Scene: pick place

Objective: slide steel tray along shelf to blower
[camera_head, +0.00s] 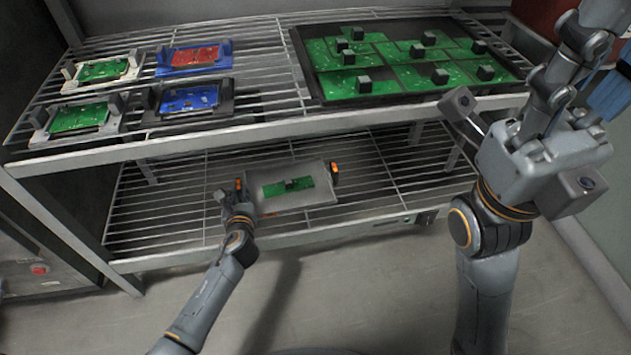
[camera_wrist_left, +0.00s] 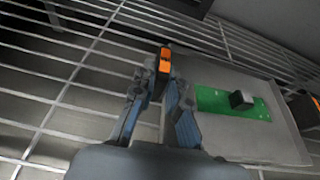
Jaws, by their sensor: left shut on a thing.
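The steel tray (camera_head: 315,193) lies on the lower wire shelf, a flat grey plate with a green circuit board (camera_head: 287,188) on it and an orange-marked handle at each side. My left gripper (camera_head: 237,196) is shut on the left handle. In the left wrist view, the fingers of my left gripper (camera_wrist_left: 160,95) close around this handle beside the tray (camera_wrist_left: 245,140). My right gripper (camera_head: 585,75) is raised at the upper right, close to the camera and partly cut off; its opening is unclear. I cannot make out a blower.
The upper shelf (camera_head: 265,117) holds several board fixtures at left and a black tray (camera_head: 299,52) of green boards at right. Its front rail overhangs the lower shelf (camera_head: 160,215). Bare wire lies on both sides of the steel tray.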

